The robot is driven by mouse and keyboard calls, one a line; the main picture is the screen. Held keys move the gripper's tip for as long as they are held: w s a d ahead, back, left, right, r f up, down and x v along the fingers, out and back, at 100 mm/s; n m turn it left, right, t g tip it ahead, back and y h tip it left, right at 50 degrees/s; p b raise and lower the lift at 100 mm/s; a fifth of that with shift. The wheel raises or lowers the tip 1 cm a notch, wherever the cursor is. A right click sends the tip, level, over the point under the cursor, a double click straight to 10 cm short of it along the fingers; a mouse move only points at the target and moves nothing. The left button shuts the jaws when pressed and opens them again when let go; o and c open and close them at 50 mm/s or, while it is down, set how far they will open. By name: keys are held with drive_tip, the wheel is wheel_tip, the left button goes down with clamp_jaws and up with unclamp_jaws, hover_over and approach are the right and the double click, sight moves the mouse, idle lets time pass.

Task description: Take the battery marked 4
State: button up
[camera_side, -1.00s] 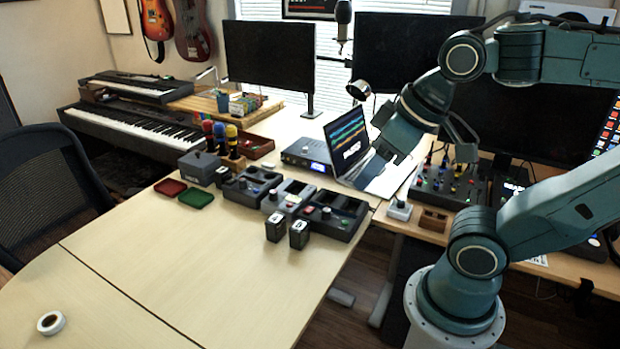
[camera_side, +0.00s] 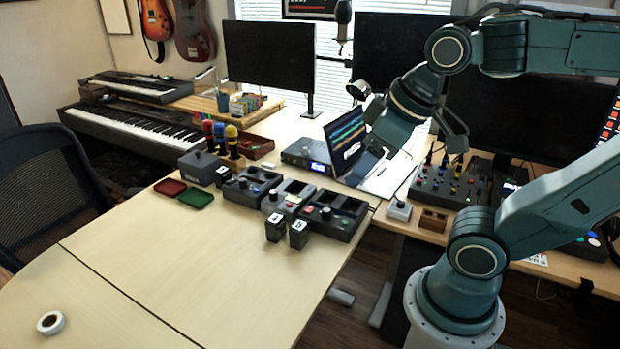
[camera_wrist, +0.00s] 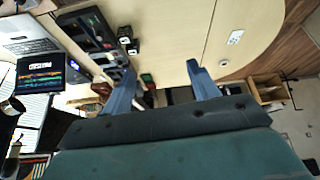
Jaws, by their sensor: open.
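Two small black batteries with white labels stand side by side on the pale desk, a left one (camera_side: 275,228) and a right one (camera_side: 299,235). The numbers on their labels are too small to read, so I cannot tell which is marked 4. Both also show near the top in the wrist view, one (camera_wrist: 125,34) just above the other (camera_wrist: 133,47). My gripper (camera_wrist: 160,66) is open with nothing between its fingers. In the side view it is up by the laptop, apart from and behind the batteries, with its fingertips hard to make out.
A grey box (camera_side: 199,167), a red tray (camera_side: 170,187) and a green tray (camera_side: 196,198) are to the left. A laptop (camera_side: 346,140) is behind.

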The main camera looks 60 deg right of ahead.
drive_tip(key=w+d+n+g, duration=0.15)
drive_tip(key=w+n, duration=0.25)
drive_tip(key=w, duration=0.5)
drive_tip(key=n+g, duration=0.4)
drive_tip(key=n, duration=0.9)
hover_over(275, 218)
wheel_tip(275, 218, down, 22)
drive_tip(key=f, duration=0.1)
drive_tip(key=shift+f, duration=4)
drive_tip(key=shift+f, duration=0.1)
drive_tip(key=shift+f, duration=2.5)
